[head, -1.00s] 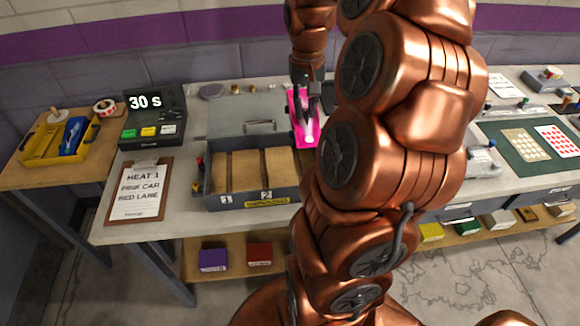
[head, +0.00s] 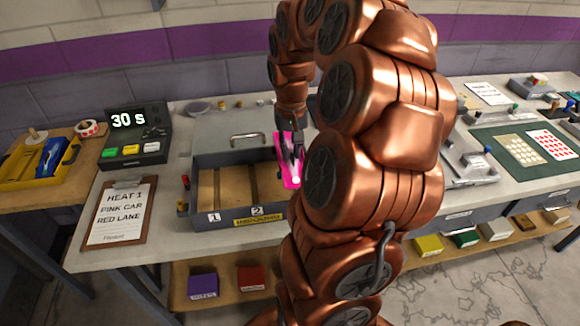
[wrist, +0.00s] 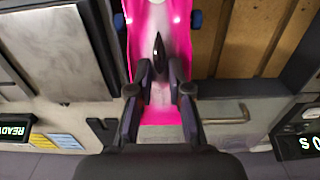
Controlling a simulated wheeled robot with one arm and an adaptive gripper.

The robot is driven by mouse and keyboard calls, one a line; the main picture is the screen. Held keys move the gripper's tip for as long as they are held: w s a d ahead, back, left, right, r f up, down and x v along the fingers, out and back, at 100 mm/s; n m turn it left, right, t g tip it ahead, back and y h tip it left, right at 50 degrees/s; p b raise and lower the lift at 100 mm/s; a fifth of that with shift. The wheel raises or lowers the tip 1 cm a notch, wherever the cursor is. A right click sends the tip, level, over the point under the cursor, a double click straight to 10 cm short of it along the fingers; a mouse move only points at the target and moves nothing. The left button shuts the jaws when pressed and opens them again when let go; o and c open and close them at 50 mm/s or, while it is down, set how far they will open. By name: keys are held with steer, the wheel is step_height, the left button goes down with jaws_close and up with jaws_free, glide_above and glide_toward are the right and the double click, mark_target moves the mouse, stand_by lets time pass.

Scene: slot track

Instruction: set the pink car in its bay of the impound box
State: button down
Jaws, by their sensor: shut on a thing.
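The pink car (head: 281,152) hangs in my gripper (head: 292,150), over the right part of the grey impound box (head: 235,218). In the wrist view, the two dark fingers (wrist: 160,85) are shut on the narrow middle of the car (wrist: 148,20), around a small black fin. The open box has wooden-floored bays; its front wall shows labels 1 and 2. The two left bays look empty. The box's right end is hidden by my arm in the head view. In the wrist view, bay floors (wrist: 203,48) lie right of the car. I cannot tell whether the car touches the box.
The box's raised lid with a handle (head: 248,139) is behind it. A clipboard (head: 117,214) lies left of the box, and a timer (head: 133,135) reading 30 s stands behind the clipboard. A yellow tray (head: 38,160) is at far left. A green mat (head: 500,150) is at right.

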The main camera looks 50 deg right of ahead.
mark_target(290, 168)
step_height(290, 168, down, 6)
steer(key=shift+r+p, duration=0.1)
steer(key=shift+p, duration=0.65)
steer(key=shift+f+b, duration=0.45)
steer(key=shift+f, duration=0.2)
steer(key=c, duration=1.1)
jaws_free()
steer(key=shift+r, duration=0.1)
